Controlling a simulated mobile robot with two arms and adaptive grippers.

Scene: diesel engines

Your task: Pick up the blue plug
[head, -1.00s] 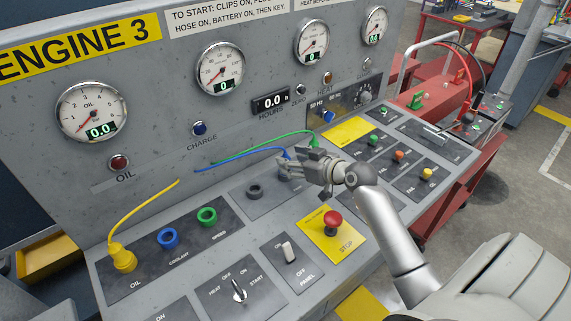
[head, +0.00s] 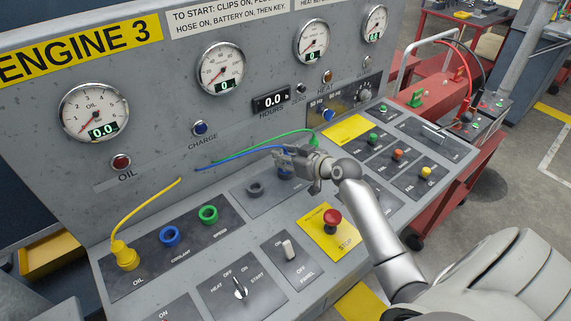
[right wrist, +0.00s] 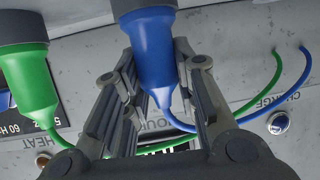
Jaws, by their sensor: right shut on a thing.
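The blue plug (right wrist: 148,45) is between the two fingers of my right gripper (right wrist: 157,65) in the right wrist view, with its grey collar at the top edge. In the head view only a little blue of the plug (head: 284,173) shows below the fingers of my right gripper (head: 289,160). The gripper is shut on the plug. A blue cable (head: 240,157) runs left from it across the panel. Whether the plug is still seated in a socket cannot be told. My left gripper is not in view.
A green plug (right wrist: 28,75) stands close beside the blue one. A yellow plug (head: 124,257) sits in the left panel, beside the blue socket ring (head: 169,236) and green socket ring (head: 208,214). The red stop button (head: 332,218) is in front of my gripper.

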